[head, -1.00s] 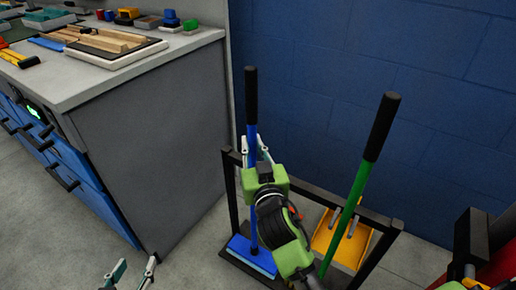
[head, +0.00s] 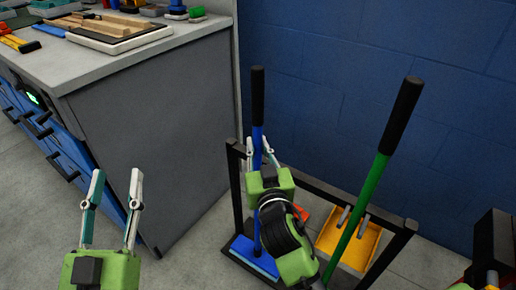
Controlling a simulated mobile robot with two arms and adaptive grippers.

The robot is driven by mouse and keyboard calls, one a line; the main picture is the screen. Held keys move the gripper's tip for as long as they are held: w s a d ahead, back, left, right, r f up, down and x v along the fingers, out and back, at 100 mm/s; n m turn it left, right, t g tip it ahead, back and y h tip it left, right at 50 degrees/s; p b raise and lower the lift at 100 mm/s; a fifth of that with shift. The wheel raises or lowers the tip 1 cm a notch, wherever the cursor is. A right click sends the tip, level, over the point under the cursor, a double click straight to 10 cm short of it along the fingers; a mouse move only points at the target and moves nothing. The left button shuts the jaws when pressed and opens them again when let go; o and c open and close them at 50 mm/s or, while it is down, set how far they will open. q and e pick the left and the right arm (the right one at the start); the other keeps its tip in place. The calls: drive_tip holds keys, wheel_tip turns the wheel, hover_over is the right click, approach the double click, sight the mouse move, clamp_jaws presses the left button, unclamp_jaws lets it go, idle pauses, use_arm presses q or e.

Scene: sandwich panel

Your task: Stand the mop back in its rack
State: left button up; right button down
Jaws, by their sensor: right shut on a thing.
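The blue mop (head: 257,104) with a black grip stands nearly upright at the left end of the dark rack (head: 330,192). Its flat blue head (head: 254,257) is low at the rack's foot, partly hidden by my arm. I cannot tell whether the head touches the base. My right gripper (head: 259,150) is shut on the mop's handle near the height of the rack's top bar; its body hides part of the handle. My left gripper (head: 117,185) is open and empty, in front of the grey cabinet, apart from the mop and rack.
A green-handled tool (head: 372,190) leans in the rack's right part, near a yellow dustpan (head: 352,245). The grey cabinet (head: 165,140) with a cluttered top stands left of the rack. A blue wall (head: 400,60) is behind. A red and black object (head: 490,250) is at the right edge.

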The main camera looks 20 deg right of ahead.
use_arm(q)
drive_tip(key=shift+s+r, duration=0.15)
drive_tip(key=shift+r, duration=0.2)
use_arm(e)
drive_tip(key=shift+r, duration=0.1)
use_arm(q)
drive_tip(key=shift+s+r+t, duration=0.1)
drive_tip(key=shift+r+t, duration=0.15)
drive_tip(key=shift+t, duration=0.15)
use_arm(e)
drive_tip(key=c, duration=2)
unclamp_jaws()
drive_tip(key=shift+f, duration=0.2)
use_arm(q)
drive_tip(key=shift+r, duration=0.1)
use_arm(e)
drive_tip(key=shift+o, duration=0.2)
